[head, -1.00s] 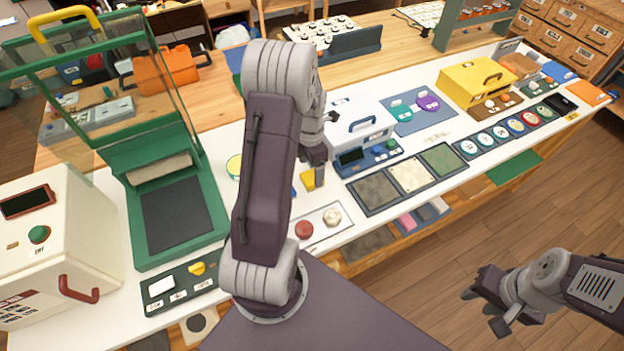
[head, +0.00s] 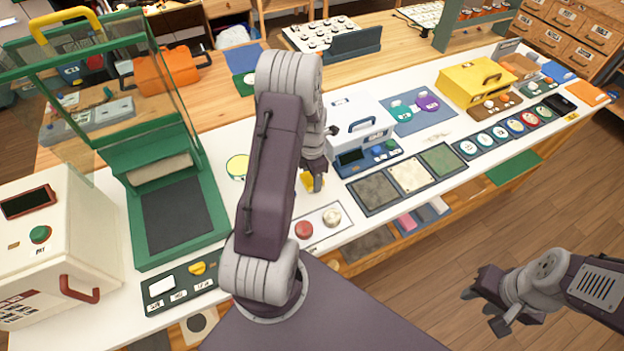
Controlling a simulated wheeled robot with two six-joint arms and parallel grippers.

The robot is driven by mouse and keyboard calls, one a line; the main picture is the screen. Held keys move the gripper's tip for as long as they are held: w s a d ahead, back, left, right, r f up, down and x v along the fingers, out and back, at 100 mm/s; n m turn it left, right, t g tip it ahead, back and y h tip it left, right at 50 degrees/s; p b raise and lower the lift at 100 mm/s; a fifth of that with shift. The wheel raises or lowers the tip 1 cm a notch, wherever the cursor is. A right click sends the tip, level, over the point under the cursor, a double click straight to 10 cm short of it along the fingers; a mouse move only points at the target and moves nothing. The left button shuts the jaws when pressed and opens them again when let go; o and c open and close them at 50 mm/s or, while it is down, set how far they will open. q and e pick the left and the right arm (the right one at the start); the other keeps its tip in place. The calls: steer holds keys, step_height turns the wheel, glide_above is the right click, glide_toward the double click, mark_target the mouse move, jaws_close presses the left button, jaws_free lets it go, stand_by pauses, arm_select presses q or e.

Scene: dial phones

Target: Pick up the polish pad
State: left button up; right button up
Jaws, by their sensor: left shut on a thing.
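A small yellow pad (head: 308,184), which I take to be the polish pad, shows at the fingertips of my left gripper (head: 317,184), low over the white bench top. The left gripper is shut on it, and the fingers and arm hide much of it. I cannot tell whether the pad is clear of the surface. My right gripper (head: 484,308) is open and empty over the floor at the lower right, away from the bench.
A green-framed press (head: 135,215) stands left.

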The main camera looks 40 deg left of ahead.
arm_select(q)
steer(key=shift+r, duration=0.15)
step_height(320, 180, up, 4)
steer(key=shift+w+a+f, duration=0.1)
steer(key=shift+f, duration=0.05)
steer(key=s+a+r, duration=0.7)
steer(key=s+a, duration=0.1)
steer(key=shift+a, duration=0.2)
steer(key=shift+s, duration=0.1)
